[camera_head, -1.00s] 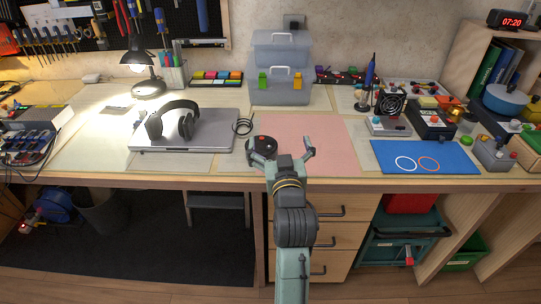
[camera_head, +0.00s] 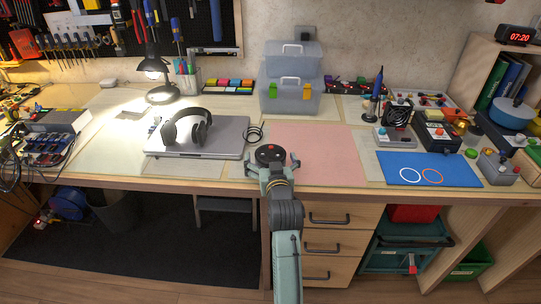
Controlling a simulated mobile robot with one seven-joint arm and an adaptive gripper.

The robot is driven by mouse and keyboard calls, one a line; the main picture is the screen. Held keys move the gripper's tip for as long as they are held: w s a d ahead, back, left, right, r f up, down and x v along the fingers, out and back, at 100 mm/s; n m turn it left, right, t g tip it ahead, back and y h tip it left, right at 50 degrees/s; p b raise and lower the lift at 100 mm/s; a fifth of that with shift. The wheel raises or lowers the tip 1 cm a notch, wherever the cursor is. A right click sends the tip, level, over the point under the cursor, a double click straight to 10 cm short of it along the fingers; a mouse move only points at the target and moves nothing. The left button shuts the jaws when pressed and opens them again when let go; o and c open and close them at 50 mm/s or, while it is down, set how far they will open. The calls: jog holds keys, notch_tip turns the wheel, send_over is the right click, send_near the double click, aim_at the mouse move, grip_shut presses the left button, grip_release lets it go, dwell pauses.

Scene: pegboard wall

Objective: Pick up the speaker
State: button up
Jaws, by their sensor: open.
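A small round black thing with a red dot on top, which looks like the speaker (camera_head: 269,153), sits near the table's front edge, at the left edge of the pink mat. My gripper (camera_head: 273,161) is open, with its fingers spread to the left and right of the speaker. In this view the speaker shows between and just beyond the fingers. I cannot tell whether the fingers touch it or how high they are above the table.
A closed laptop (camera_head: 225,132) with headphones (camera_head: 187,127) on it lies left of the speaker, with a coiled black cable (camera_head: 254,133) behind. The pink mat (camera_head: 325,155) is bare to the right. A blue mat (camera_head: 445,176) and a clear toolbox (camera_head: 290,98) are farther off.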

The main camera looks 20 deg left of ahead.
jog(key=shift+w+a+f, duration=0.1)
jog(key=shift+w+a, duration=0.1)
jog(key=shift+w, duration=0.15)
jog(key=shift+c, duration=0.3)
jog(key=c, duration=1.5)
